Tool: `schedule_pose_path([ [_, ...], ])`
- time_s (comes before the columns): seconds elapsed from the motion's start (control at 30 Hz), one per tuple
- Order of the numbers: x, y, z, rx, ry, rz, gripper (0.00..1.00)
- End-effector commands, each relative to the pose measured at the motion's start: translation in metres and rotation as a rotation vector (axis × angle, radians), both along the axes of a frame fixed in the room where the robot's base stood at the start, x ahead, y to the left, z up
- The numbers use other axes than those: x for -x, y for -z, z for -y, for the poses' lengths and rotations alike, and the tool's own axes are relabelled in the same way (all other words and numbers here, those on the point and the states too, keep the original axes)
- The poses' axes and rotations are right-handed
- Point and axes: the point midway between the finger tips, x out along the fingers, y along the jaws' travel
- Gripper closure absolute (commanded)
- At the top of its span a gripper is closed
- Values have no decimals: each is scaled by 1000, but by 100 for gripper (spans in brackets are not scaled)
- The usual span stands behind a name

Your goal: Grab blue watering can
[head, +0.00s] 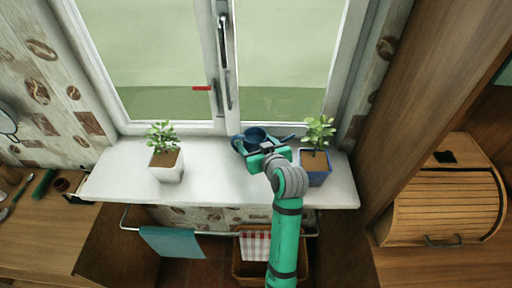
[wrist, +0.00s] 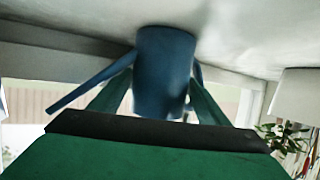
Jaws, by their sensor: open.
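The blue watering can (head: 254,134) stands on the white windowsill close to the window, its spout pointing right in the head view. My gripper (head: 259,152) reaches it from the front and hides its lower part. In the wrist view, which looks upside down, the can's body (wrist: 165,65) lies between the two green fingers of my gripper (wrist: 163,88), with the spout to the left. The fingers are open, one on each side of the body. Whether either finger touches it, I cannot tell.
A plant in a blue pot (head: 316,168) stands just right of my gripper. A plant in a white pot (head: 167,165) stands on the left of the windowsill (head: 215,180), with clear sill between. The closed window (head: 222,60) is right behind the can.

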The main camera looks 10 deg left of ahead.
Motion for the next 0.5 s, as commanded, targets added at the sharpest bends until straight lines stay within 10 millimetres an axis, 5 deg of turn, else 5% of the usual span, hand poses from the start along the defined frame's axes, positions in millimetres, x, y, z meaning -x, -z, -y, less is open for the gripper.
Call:
schedule_pose_path([
  [0.03,0,0,0,0,0,0,33],
  [0.23,0,0,0,0,0,0,78],
  [0.5,0,-2,1,0,1,2,78],
])
